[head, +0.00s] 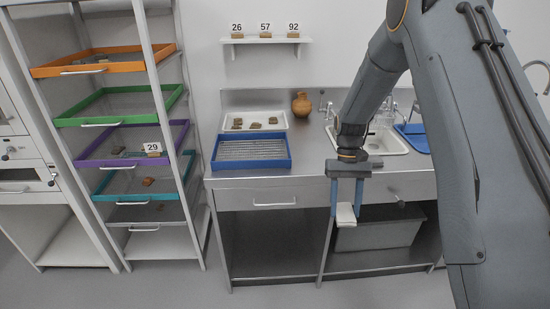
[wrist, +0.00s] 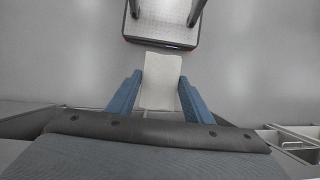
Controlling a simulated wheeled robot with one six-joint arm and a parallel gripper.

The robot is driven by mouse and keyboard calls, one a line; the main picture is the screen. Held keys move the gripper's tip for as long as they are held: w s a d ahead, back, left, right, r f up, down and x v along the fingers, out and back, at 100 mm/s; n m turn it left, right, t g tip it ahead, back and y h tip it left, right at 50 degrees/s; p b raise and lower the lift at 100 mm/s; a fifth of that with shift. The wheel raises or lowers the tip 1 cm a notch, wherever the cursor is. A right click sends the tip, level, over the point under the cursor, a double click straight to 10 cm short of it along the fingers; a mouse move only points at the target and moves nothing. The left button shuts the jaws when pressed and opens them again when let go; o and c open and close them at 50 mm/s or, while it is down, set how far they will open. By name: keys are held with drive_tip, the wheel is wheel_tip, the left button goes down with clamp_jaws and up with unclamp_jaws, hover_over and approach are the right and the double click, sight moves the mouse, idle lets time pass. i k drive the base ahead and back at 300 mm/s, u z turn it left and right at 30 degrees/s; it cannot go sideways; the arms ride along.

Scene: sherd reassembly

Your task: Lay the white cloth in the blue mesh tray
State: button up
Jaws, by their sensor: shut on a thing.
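My gripper (head: 346,200) is shut on the white cloth (head: 345,214), which hangs between its two blue fingers in front of the counter. The cloth also shows in the wrist view (wrist: 161,80), between the fingers and reaching beyond their tips. The blue mesh tray (head: 250,163) lies on the counter at left, in front of a white tray. Its mesh floor looks bare. My gripper is to the right of the blue mesh tray and lower in the head view, apart from it.
A white tray (head: 276,129) with several sherds and a clay jug (head: 301,105) stand at the back. A sink (head: 391,146) is at right, with a blue tub (head: 415,137) beside it. A rack with coloured drawers (head: 115,90) stands at left. A grey bin (head: 378,233) sits under the counter.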

sight(252, 153)
drive_tip(key=z, duration=1.65)
drive_tip(key=k, duration=0.95)
drive_tip(key=u, duration=1.8)
drive_tip(key=i, duration=0.15)
drive_tip(key=u, duration=0.05)
